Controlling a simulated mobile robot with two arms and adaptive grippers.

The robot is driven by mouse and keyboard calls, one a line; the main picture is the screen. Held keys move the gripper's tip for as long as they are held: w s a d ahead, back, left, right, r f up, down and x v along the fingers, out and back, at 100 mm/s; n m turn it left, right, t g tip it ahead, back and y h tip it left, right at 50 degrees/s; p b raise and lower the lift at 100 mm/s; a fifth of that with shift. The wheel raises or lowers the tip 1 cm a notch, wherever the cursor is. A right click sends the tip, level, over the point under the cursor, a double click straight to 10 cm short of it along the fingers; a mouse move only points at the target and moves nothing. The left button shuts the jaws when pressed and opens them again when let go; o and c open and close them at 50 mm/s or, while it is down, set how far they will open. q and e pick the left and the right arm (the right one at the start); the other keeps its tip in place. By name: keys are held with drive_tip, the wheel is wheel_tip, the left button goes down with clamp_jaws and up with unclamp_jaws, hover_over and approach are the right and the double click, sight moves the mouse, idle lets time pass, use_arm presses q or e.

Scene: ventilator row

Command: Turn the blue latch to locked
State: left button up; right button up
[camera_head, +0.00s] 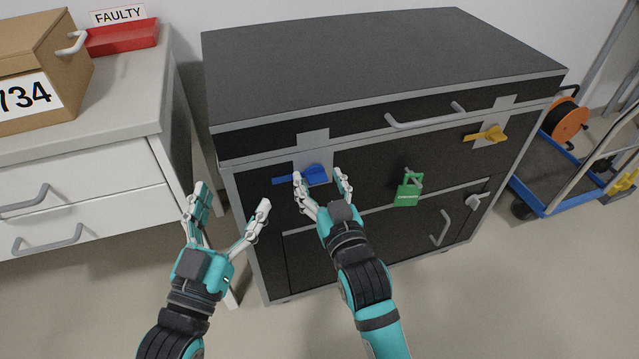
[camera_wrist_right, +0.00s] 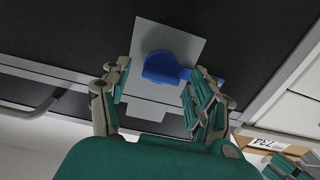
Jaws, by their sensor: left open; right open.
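The blue latch (camera_head: 284,180) is on the front of the black case, on a grey plate at the upper left. Its handle lies nearly level and points left. My right gripper (camera_head: 320,178) is open at the latch, with one finger in front of the blue part. In the right wrist view, the latch's rounded blue end (camera_wrist_right: 168,68) shows between and just beyond the spread fingers (camera_wrist_right: 157,85). Its narrow arm runs behind the right-hand finger. I cannot tell whether a finger touches it. My left gripper (camera_head: 232,198) is open and empty, left of the case front.
A grey lid handle (camera_head: 425,120) sticks out above. A white drawer unit (camera_head: 90,190) stands left, and a blue trolley (camera_head: 560,180) stands right.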

drive_tip(key=shift+w, duration=0.15)
drive_tip(key=shift+c, duration=0.4)
clamp_jaws()
